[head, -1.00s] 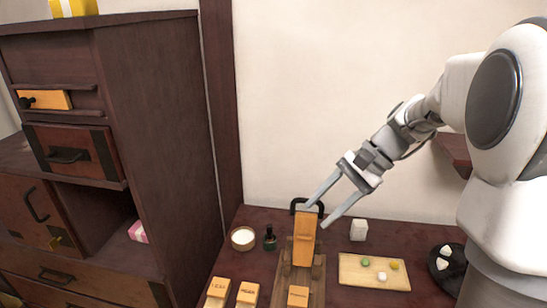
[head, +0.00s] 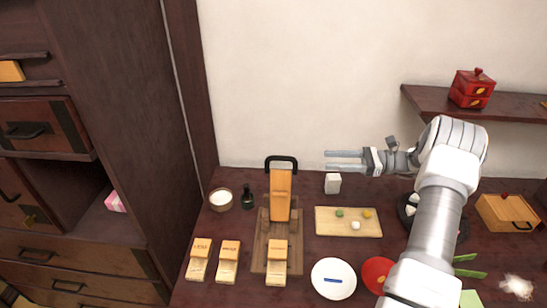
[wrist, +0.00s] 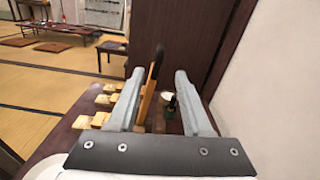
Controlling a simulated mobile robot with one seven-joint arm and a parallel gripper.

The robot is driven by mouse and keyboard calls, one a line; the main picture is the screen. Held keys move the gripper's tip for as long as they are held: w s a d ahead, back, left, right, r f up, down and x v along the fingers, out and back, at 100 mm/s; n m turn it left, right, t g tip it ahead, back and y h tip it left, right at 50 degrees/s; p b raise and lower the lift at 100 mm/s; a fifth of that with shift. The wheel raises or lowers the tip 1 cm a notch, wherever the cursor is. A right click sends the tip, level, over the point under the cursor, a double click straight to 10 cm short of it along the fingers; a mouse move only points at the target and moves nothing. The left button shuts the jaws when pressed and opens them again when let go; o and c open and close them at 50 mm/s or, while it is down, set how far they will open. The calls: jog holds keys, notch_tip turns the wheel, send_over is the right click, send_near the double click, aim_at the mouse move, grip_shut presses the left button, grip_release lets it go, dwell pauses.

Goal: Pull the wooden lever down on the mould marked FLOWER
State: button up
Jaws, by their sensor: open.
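A wooden press stands on the dark table, with an upright orange-brown wooden lever (head: 281,194) and a black loop handle (head: 281,160) at its top. A pale wooden block (head: 278,262) with small lettering sits at the front of the press base (head: 259,250). Two similar lettered blocks, a left one (head: 200,262) and a middle one (head: 228,264), stand to its left. The lettering is too small to read surely. My gripper (head: 328,160) is open and empty, right of the handle and apart from it, pointing left. In the wrist view the lever (wrist: 148,97) shows beyond my open fingers.
A candle-like bowl (head: 220,200) and a dark bottle (head: 248,198) stand left of the lever. A white block (head: 332,183) is below my gripper. A board with small pieces (head: 330,228), a white plate (head: 333,291) and a red dish (head: 375,272) lie right. A cabinet (head: 130,120) rises at left.

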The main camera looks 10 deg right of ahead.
aim_at(276, 157)
jog(key=p+x, duration=0.2)
jog(key=x, duration=1.5)
jog(key=shift+w+r, duration=0.1)
grip_shut()
dwell(0.9)
